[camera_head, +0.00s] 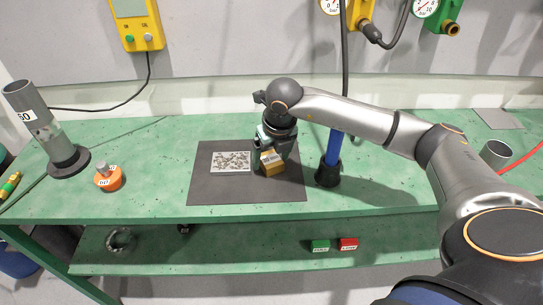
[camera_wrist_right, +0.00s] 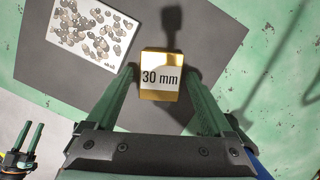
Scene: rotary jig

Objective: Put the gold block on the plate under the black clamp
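The gold block (camera_head: 271,167), labelled "30 mm", is at the right part of the dark mat. My right gripper (camera_head: 271,153) reaches down over it. In the right wrist view the gold block (camera_wrist_right: 160,76) lies between the two green fingers of my right gripper (camera_wrist_right: 160,72), one at each side. Whether they press on it I cannot tell, nor whether it is off the mat. Two spread green fingers at the lower left of that view appear to be my left gripper (camera_wrist_right: 28,138), apart and empty. I cannot make out a black clamp or its plate.
A blue post with a black foot (camera_head: 328,174) stands close to the right. An orange piece (camera_head: 109,180) and a grey tube (camera_head: 45,125) are at left.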

